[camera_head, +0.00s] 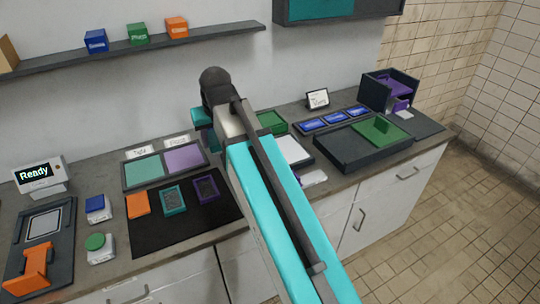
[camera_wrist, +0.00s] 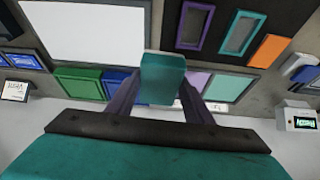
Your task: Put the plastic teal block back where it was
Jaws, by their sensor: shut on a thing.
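A plain teal block (camera_wrist: 162,78) is held between the two fingers of my gripper (camera_wrist: 161,88) in the wrist view. The block is clear of the counter, which lies behind it. In the head view my arm reaches over the counter and its end hides part of it; I cannot tell the block from the arm's own teal parts there. A two-part tray (camera_head: 123,176) has a teal pad (camera_head: 143,171) on the left and a lilac pad (camera_head: 184,158) on the right, with two label cards behind. The teal pad also shows in the wrist view (camera_wrist: 228,88).
A black mat (camera_head: 180,234) holds an orange piece (camera_head: 138,204), a teal frame (camera_head: 173,200) and a purple frame (camera_head: 206,189). A white pad (camera_head: 293,149) and a dark tray (camera_head: 345,158) with a green plate lie right. A shelf (camera_head: 60,61) runs above.

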